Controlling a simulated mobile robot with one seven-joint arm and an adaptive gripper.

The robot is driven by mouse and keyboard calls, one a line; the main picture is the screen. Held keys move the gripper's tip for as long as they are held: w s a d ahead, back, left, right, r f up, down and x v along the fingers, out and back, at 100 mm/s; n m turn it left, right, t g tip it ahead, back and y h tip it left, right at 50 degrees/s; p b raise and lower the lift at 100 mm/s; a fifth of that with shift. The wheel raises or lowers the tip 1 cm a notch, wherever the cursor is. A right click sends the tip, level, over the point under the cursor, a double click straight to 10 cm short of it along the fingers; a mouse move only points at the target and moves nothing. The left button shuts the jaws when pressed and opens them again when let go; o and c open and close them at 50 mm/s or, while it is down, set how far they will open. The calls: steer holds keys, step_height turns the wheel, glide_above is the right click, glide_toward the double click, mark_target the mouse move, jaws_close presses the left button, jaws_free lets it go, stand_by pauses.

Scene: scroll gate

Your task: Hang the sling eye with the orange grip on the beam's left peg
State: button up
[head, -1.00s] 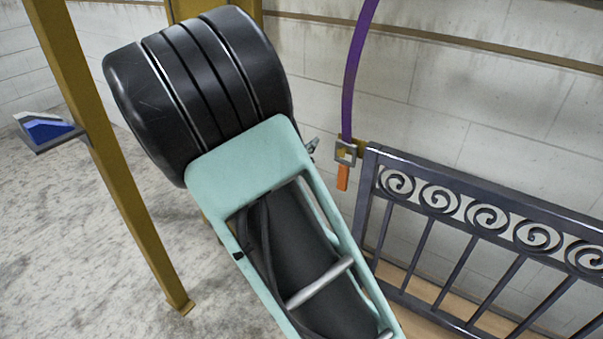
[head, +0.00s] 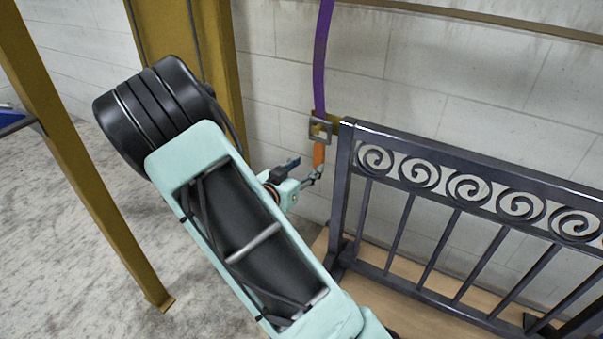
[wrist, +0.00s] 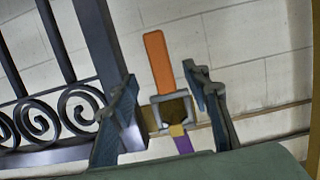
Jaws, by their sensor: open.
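The sling eye is a grey square metal ring (head: 320,130) on a purple strap (head: 323,60), with an orange grip (head: 318,154) hanging below it. It is at a yellow tab beside the gate's top left corner; whether it hooks over the tab is unclear. My gripper (head: 312,178) is at the grip's lower end in the head view.
A dark metal gate (head: 445,190) with scrolls stands right of the sling. A yellow post (head: 85,170) stands at left, a wider yellow column (head: 222,70) behind my arm. A pale block wall (head: 430,60) is behind. Grey floor is open at lower left.

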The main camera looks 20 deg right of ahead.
mark_target(318, 154)
steer(key=shift+b+x, duration=1.25)
steer(key=shift+x, duration=2.6)
jaws_close()
steer(key=shift+r, duration=0.1)
steer(key=shift+r, duration=0.15)
steer(key=shift+r+p, duration=0.6)
steer(key=shift+p, duration=0.05)
steer(key=shift+s, duration=0.1)
